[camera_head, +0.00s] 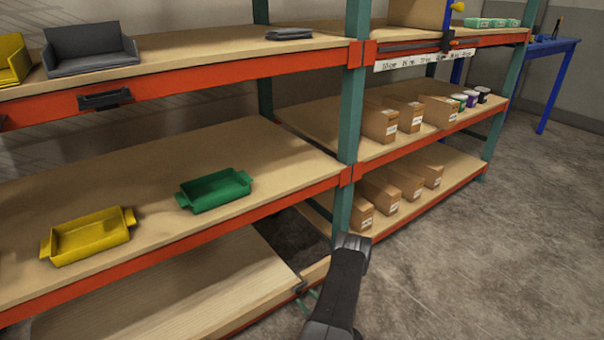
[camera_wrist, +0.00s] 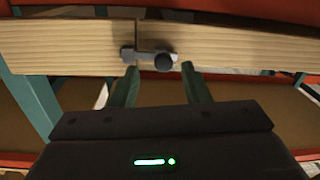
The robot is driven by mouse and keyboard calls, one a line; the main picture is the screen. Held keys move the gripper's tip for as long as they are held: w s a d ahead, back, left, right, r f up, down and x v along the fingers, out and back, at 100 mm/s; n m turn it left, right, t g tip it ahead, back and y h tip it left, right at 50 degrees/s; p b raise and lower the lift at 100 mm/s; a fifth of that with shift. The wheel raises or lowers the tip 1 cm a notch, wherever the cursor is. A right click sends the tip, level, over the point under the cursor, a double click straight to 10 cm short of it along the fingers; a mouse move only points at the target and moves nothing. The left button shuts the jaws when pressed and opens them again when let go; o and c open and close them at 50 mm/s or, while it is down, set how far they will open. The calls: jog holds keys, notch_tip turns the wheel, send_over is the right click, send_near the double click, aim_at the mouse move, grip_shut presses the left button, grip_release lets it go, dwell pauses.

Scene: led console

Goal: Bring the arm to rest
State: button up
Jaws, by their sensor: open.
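My arm (camera_head: 340,285) shows as a dark link at the bottom middle of the head view, in front of the shelf rack; its gripper end cannot be made out there. In the wrist view my gripper (camera_wrist: 158,70) is open, its two dark green fingers apart with nothing held between them. Beyond the fingertips is a metal latch with a round black knob (camera_wrist: 163,62), fixed on a pale wooden board (camera_wrist: 70,48). Whether the fingertips touch the latch or board cannot be told. A green light (camera_wrist: 150,162) glows on the gripper body.
A rack with green posts (camera_head: 350,120) and orange beams fills the left and middle. Its shelves hold a yellow tray (camera_head: 88,238), a green tray (camera_head: 214,190), a grey bin (camera_head: 90,55) and several cardboard boxes (camera_head: 380,124). A blue table (camera_head: 550,46) stands far right. The floor (camera_head: 500,220) at right is clear.

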jog(key=shift+x, duration=1)
jog(key=shift+r, duration=0.1)
